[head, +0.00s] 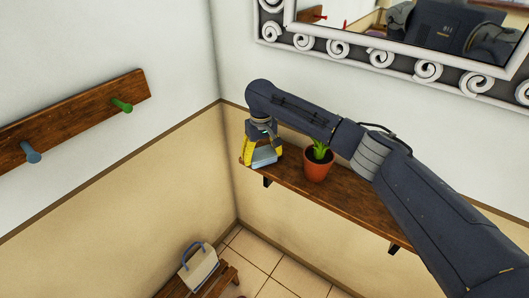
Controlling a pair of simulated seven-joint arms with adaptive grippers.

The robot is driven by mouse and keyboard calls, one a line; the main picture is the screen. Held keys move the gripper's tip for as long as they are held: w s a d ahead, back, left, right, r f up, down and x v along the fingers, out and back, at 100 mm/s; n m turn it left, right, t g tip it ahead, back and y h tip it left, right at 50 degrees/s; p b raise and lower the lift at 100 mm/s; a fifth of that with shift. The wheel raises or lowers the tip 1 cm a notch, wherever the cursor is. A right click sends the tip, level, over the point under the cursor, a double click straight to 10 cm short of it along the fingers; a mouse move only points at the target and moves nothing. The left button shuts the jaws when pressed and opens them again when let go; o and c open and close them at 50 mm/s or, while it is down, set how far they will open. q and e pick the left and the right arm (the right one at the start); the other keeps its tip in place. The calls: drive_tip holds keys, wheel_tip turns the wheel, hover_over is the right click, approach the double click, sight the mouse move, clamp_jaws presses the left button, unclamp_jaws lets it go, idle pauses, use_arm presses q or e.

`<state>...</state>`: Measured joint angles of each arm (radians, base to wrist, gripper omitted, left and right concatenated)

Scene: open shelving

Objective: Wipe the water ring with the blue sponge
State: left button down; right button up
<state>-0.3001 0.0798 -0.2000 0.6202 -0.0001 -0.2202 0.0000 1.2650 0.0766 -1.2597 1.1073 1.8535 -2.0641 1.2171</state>
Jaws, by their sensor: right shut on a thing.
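My right gripper (263,155) is over the left end of the wooden shelf (345,190), pointing down. Its yellow fingers are shut on the light blue sponge (264,157), which is at the shelf's surface; I cannot tell whether it touches the wood. The water ring is not visible; the gripper, the sponge and my right arm cover parts of the shelf. My left gripper is not in view.
A potted plant (318,168) in a terracotta pot stands on the shelf just right of the gripper, below my arm. An ornate framed mirror (400,62) hangs above. A peg rail (75,120) is on the left wall. A handbag (199,268) sits on a low bench below.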

sight(268, 156)
drive_tip(key=shift+s, duration=0.15)
drive_tip(key=shift+r, duration=3)
drive_tip(key=shift+r, duration=0.1)
drive_tip(key=shift+r, duration=1.4)
drive_tip(key=shift+s+d+f, duration=0.3)
drive_tip(key=shift+s+d, duration=0.05)
drive_tip(key=shift+d, duration=0.2)
drive_tip(key=shift+s+d+f, duration=0.3)
drive_tip(key=shift+s+d, duration=0.05)
drive_tip(key=shift+d, duration=0.15)
drive_tip(key=shift+f, duration=2.95)
